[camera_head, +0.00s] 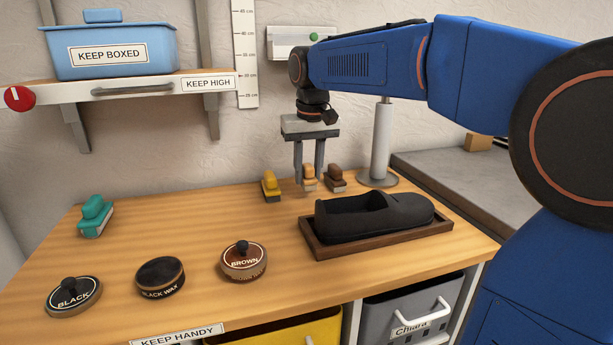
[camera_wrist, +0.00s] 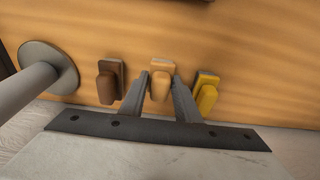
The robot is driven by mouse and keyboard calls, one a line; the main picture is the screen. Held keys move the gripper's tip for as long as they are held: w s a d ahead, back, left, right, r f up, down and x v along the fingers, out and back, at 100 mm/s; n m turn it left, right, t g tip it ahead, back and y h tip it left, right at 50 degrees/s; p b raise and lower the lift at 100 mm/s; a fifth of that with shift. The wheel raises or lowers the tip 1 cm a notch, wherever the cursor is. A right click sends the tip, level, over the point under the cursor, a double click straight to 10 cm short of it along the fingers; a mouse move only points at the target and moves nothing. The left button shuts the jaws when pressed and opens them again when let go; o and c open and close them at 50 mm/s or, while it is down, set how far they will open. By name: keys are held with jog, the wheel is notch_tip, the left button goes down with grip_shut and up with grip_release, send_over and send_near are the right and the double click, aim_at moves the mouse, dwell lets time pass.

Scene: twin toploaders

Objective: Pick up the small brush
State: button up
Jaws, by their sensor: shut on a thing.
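My gripper (camera_head: 309,181) points down over the back of the wooden table, with its fingers shut on a small tan brush (camera_head: 309,172). In the wrist view the tan brush (camera_wrist: 160,84) sits between the two fingertips (camera_wrist: 161,92). I cannot tell whether it touches the table. A yellow brush (camera_head: 271,186) stands just left of it and a dark brown brush (camera_head: 336,180) just right. In the wrist view the yellow brush (camera_wrist: 206,93) is on the right and the brown brush (camera_wrist: 109,83) on the left. A teal brush (camera_head: 95,216) stands at the table's left.
A grey post (camera_head: 380,145) stands right of the brushes. A black shoe (camera_head: 372,216) lies in a wooden tray (camera_head: 322,249). Several round polish tins, including BROWN (camera_head: 243,262), line the front left. A shelf (camera_head: 60,93) holds a blue box (camera_head: 120,66). The table's middle is clear.

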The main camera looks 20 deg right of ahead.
aim_at(308, 165)
notch_tip(308, 165, up, 12)
dwell(0.5)
jog(key=o, duration=0.4)
jog(key=shift+c, duration=1.4)
jog(key=shift+s, duration=0.15)
dwell(0.5)
